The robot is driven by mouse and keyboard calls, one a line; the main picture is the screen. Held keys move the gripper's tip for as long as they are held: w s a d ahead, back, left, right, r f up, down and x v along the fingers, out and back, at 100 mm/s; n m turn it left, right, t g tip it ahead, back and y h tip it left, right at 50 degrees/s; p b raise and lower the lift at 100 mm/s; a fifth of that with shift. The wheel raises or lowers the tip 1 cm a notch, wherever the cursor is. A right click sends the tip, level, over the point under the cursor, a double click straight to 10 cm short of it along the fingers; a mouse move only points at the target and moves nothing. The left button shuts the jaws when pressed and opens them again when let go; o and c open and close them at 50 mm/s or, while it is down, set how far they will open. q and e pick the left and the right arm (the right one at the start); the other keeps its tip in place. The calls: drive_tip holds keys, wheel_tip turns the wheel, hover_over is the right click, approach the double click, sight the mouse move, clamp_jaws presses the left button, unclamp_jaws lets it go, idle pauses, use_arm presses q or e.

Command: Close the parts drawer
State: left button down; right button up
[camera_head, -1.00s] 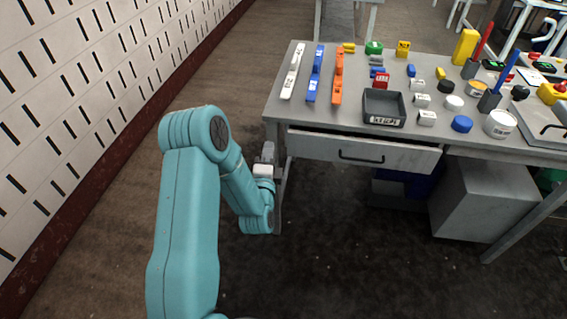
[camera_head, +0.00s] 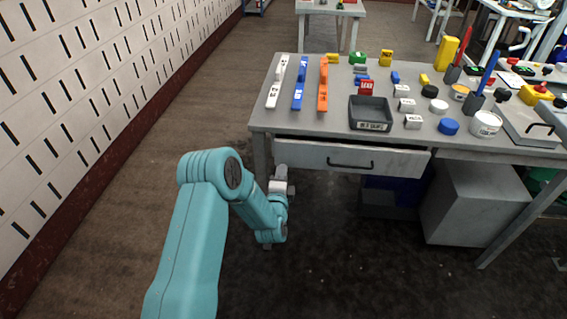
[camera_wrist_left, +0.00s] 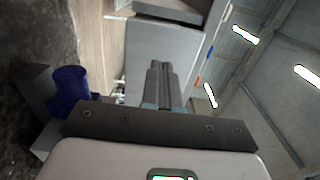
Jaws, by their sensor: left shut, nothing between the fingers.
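The parts drawer (camera_head: 318,155) is under the front of the grey workbench, with a pale front and a dark bar handle (camera_head: 350,164). A dark gap shows along its top edge, and its front stands out a little from the bench. My left gripper (camera_head: 283,172) is just below the left end of the drawer front in the head view; I cannot tell whether it touches. In the left wrist view its fingers (camera_wrist_left: 158,80) are together and empty, pointing at a pale panel. My right gripper is in neither view.
The bench top (camera_head: 285,122) holds a dark tray (camera_head: 370,112), blocks, cans and coloured bars. A grey cabinet (camera_head: 470,205) and a blue bin (camera_head: 395,190) stand underneath. A slotted wall (camera_head: 90,90) is at left. The floor before the bench is clear.

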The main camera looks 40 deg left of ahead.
sight(285, 156)
use_arm(q)
drive_tip(key=x, duration=0.5)
drive_tip(key=shift+s, duration=0.1)
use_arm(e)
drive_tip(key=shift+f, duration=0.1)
